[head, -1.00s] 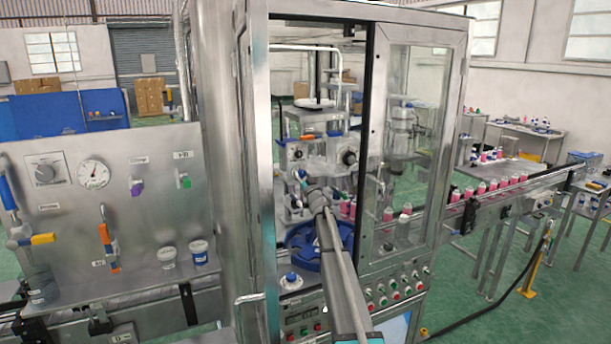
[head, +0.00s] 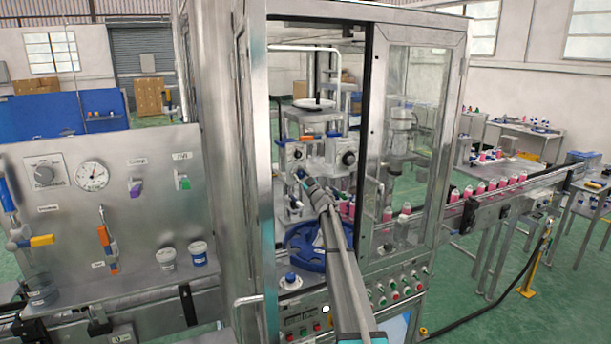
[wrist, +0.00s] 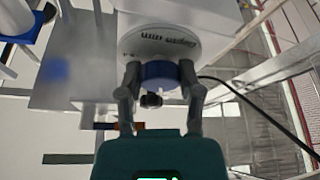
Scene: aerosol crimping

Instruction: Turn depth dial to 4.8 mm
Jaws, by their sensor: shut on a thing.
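In the wrist view, a white round dial plate (wrist: 163,40) with printed lettering sits on a pale housing. A blue knob (wrist: 160,73) stands out from its lower part. The two fingers of my gripper (wrist: 160,82) are on the left and right sides of the knob, shut on it. The pointer and exact setting cannot be read. In the head view, my gripper (head: 301,177) reaches through the open cabinet front to the crimping head (head: 318,155). The gripped knob is too small and covered there to make out clearly.
A blue round wheel (head: 304,245) lies below my arm. The glass door panel (head: 405,140) and its metal frame stand close on the right. A second black knob (head: 349,158) is right of my gripper. A dark cable (wrist: 255,100) runs right of the fingers in the wrist view.

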